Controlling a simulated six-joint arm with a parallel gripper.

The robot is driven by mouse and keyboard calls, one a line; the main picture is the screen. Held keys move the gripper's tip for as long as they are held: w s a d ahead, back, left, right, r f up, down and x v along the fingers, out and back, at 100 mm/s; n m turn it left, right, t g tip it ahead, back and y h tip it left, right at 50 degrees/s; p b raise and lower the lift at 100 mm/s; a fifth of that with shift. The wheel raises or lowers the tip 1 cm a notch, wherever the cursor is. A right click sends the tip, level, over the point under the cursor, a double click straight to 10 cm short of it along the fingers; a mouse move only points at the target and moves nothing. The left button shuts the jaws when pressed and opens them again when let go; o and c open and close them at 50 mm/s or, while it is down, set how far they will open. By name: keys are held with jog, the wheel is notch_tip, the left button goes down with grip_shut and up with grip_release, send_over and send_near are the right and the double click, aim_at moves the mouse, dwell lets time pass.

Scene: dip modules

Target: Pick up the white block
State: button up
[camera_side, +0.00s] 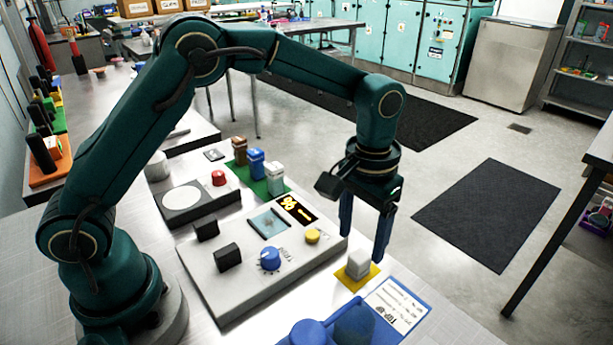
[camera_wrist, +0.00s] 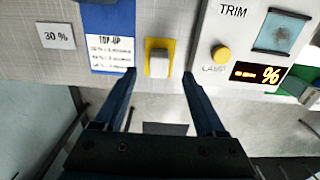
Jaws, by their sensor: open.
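The white block (camera_side: 358,262) stands upright on a yellow square pad (camera_side: 346,279) at the right edge of the table, beside the grey panel. My gripper (camera_side: 364,242) is open and empty, pointing down above and around the block's far side. In the wrist view the white block (camera_wrist: 158,66) on its yellow pad (camera_wrist: 160,42) appears ahead of the fingertips, roughly midway between them. The fingers of my gripper (camera_wrist: 159,72) are spread wide and do not appear to touch the block.
A grey control panel (camera_side: 225,285) with a blue knob (camera_side: 270,259), yellow button (camera_side: 312,236) and lit display stands beside the block. A blue card (camera_side: 395,305) lies in front. Several coloured modules stand on a green base (camera_side: 270,190) behind. The floor lies beyond the table edge.

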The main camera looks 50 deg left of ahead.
aim_at(358, 257)
jog(key=shift+s+d+f, duration=0.1)
jog(key=shift+s+f, duration=0.05)
jog(key=shift+f, duration=2.6)
grip_shut()
